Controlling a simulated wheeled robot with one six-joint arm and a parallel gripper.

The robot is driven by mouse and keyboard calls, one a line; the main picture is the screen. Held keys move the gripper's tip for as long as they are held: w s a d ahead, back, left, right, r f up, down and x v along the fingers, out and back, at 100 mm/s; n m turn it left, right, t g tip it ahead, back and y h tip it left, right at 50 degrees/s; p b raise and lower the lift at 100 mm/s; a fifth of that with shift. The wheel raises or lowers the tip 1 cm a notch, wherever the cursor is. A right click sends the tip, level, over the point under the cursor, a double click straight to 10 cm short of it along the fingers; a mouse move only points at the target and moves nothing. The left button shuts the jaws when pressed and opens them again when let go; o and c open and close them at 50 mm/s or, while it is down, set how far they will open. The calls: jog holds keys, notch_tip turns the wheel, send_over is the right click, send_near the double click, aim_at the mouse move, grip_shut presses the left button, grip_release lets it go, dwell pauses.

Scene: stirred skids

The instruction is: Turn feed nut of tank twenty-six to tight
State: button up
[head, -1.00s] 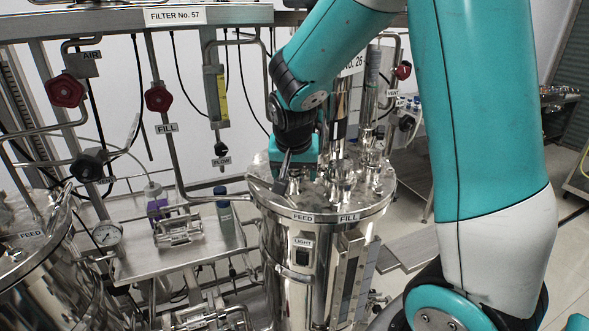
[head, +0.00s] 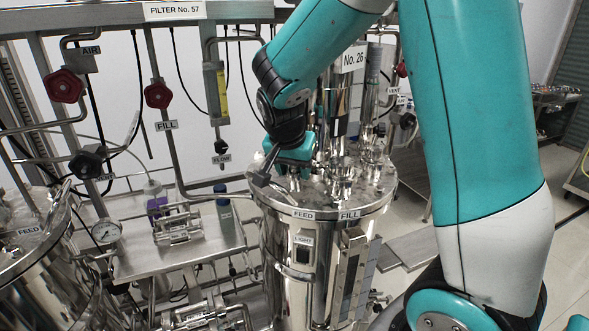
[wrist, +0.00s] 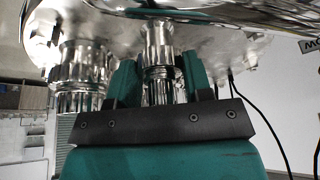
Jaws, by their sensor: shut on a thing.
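Tank twenty-six (head: 285,250) is a shiny steel vessel, with a "No. 26" sign (head: 353,57) above it. Its round lid (head: 330,208) carries several steel fittings, with FEED (head: 303,215) and FILL (head: 349,215) labels on its front edge. My gripper (head: 292,172) is low over the left part of the lid, behind the FEED label. In the wrist view my gripper (wrist: 159,75) has its two teal fingers on either side of a ribbed steel nut (wrist: 158,45), shut on it. The head view hides this nut behind the gripper. I cannot read any tight mark.
Another ribbed steel fitting (wrist: 82,70) stands close beside the left finger in the wrist view. A steel shelf (head: 215,250) with a clamp and bottles, and a second tank (head: 40,270), are to the left. Pipes with red valve knobs (head: 158,95) run behind.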

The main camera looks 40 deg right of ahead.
jog(key=o, duration=0.9)
jog(key=b+v, duration=0.1)
jog(key=v, duration=1.6)
jog(key=shift+d+r+b, duration=0.1)
jog(key=shift+r+b, duration=0.2)
jog(key=shift+b, duration=0.1)
